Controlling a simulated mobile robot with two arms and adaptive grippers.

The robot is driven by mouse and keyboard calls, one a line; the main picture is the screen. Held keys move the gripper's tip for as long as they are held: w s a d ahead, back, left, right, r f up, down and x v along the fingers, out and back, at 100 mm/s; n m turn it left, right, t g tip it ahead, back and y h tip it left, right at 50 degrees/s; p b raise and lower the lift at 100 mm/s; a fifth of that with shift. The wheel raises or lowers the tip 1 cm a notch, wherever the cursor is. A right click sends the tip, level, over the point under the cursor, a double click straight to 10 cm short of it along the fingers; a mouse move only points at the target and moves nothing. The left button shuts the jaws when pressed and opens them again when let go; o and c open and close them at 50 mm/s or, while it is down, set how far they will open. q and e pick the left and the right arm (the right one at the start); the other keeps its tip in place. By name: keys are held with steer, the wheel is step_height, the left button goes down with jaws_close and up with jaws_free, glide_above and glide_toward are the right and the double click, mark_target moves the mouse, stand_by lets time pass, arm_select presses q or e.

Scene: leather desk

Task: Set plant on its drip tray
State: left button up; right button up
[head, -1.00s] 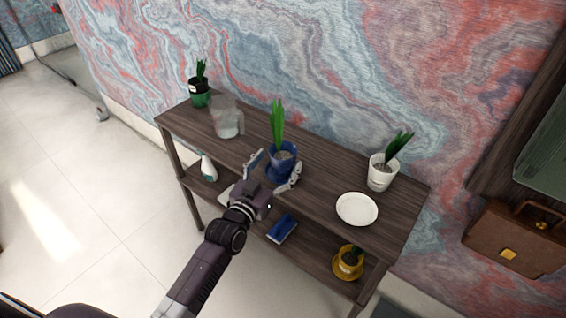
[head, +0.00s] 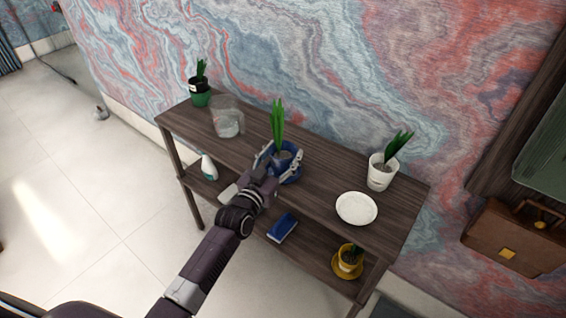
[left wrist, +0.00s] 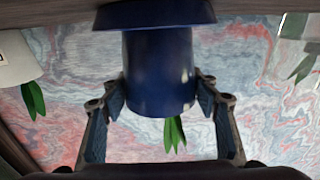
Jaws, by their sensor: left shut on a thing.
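A blue pot (left wrist: 160,70) with an upright green plant (head: 278,125) stands on the shelf top near its middle. A wider dark blue drip tray (left wrist: 155,14) is at its base in the upside-down left wrist view, and I see no gap between them. My left gripper (head: 281,158) is shut on the blue pot, one finger on each side. A white pot (head: 381,175) with a leaning plant stands to the right. An empty white plate-like tray (head: 356,209) lies in front of it, apart from that pot. My right gripper is not in view.
A green pot with a plant (head: 201,92) and a clear pitcher (head: 227,118) stand at the left. The lower shelf holds a spray bottle (head: 208,166), a blue box-like item (head: 282,228) and a yellow pot (head: 350,260). The patterned wall is close behind.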

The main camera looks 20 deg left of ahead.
mark_target(283, 157)
arm_select(q)
steer(key=shift+r, duration=0.15)
steer(key=c, duration=0.4)
step_height(283, 157, up, 19)
steer(key=shift+c, duration=0.2)
steer(key=s+f+y, duration=0.1)
steer(key=s+f, duration=0.2)
steer(key=s, duration=0.7)
steer(key=s+f+n, duration=0.1)
steer(key=s+f, duration=0.2)
steer(key=s, duration=0.7)
steer(key=s+f+y, duration=0.1)
steer(key=s+f, duration=0.3)
steer(key=s, duration=0.6)
steer(key=shift+s+d+n+y+p, duration=0.3)
steer(key=shift+s+d+p, duration=0.05)
steer(key=shift+s+p, duration=0.1)
